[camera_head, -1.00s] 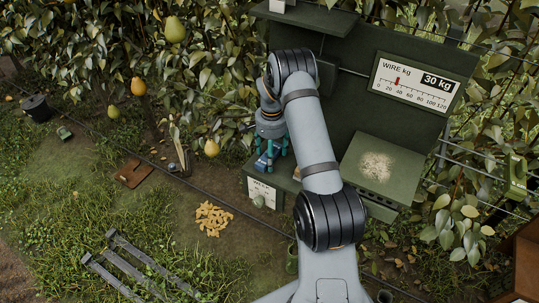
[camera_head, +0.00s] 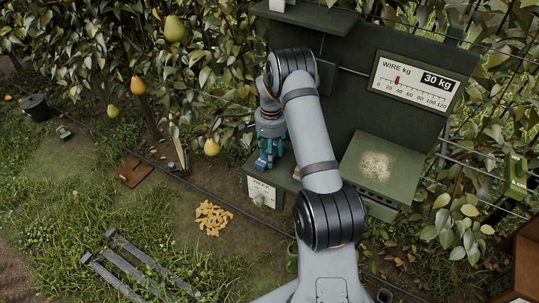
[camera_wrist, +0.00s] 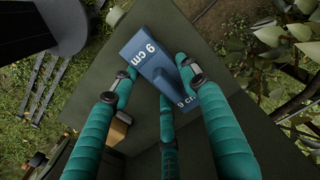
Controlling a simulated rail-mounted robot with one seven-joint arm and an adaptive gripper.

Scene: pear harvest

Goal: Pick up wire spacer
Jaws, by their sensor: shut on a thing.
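The wire spacer is a blue block marked "9 cm" on two faces; in the wrist view the spacer (camera_wrist: 156,55) sits between my teal fingers over the green shelf (camera_wrist: 110,78). My gripper (camera_wrist: 152,82) is shut on it, with a finger on each side and a third below. In the head view my gripper (camera_head: 269,158) points down at the left end of the green stand's shelf, and the spacer (camera_head: 262,163) shows only as a small blue patch among the fingers. I cannot tell whether the spacer touches the shelf.
A gauge board (camera_head: 419,83) reads 30 kg at the right. A green box (camera_head: 378,172) with a pale grainy patch stands right of my arm. A white label (camera_head: 262,192) is on the shelf front.

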